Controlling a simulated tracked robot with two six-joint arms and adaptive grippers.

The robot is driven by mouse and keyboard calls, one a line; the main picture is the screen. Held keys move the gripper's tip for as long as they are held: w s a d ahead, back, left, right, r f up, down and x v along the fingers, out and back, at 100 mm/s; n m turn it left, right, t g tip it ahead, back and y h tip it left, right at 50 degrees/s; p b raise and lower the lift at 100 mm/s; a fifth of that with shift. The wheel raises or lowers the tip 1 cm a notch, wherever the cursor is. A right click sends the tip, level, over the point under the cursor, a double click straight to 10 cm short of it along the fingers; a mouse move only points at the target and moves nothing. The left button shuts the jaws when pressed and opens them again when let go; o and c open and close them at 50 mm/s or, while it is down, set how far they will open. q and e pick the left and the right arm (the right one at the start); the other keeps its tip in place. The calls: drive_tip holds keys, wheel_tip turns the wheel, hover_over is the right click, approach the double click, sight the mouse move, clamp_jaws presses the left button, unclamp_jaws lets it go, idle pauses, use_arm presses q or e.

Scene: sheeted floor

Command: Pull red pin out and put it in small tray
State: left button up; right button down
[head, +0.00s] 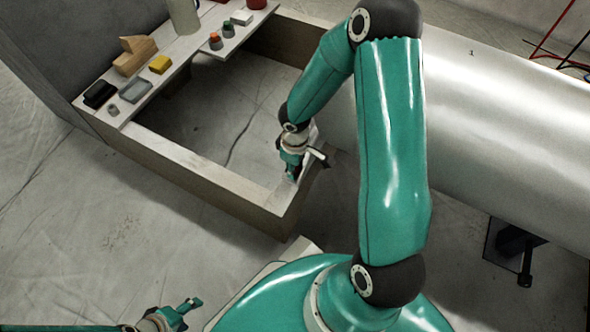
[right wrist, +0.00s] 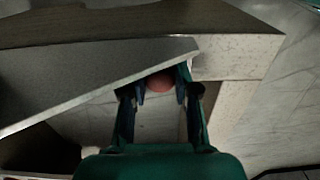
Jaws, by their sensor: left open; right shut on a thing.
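My right gripper (head: 291,176) is low at the near right corner of the wooden frame. In the right wrist view its fingers (right wrist: 158,92) are closed around a red rounded end, which I take to be the red pin (right wrist: 160,82). The rest of the pin is hidden, and I cannot tell whether it still sits in a hole. In the head view the pin is hidden by the gripper. A small grey tray-like piece (head: 135,90) lies on the pale plank at the left. My left gripper (head: 187,307) is open and empty over the floor at bottom left.
The wooden frame (head: 190,174) encloses bare sheeted floor. The plank also bears a black block (head: 98,94), a yellow block (head: 160,64) and a wooden piece (head: 134,55). Small orange-topped and green-topped pieces stand farther back. A large metal cylinder (head: 490,125) lies at the right.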

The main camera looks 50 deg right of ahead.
drive_tip(key=shift+w+r, duration=0.1)
drive_tip(key=shift+r, duration=0.1)
drive_tip(key=shift+w+r+p, duration=0.1)
drive_tip(key=shift+r+p, duration=0.8)
drive_tip(key=shift+r, duration=0.15)
drive_tip(key=shift+r+p, duration=1.05)
drive_tip(key=shift+r, duration=0.2)
drive_tip(key=shift+r+p, duration=1.55)
drive_tip(key=shift+r, duration=0.45)
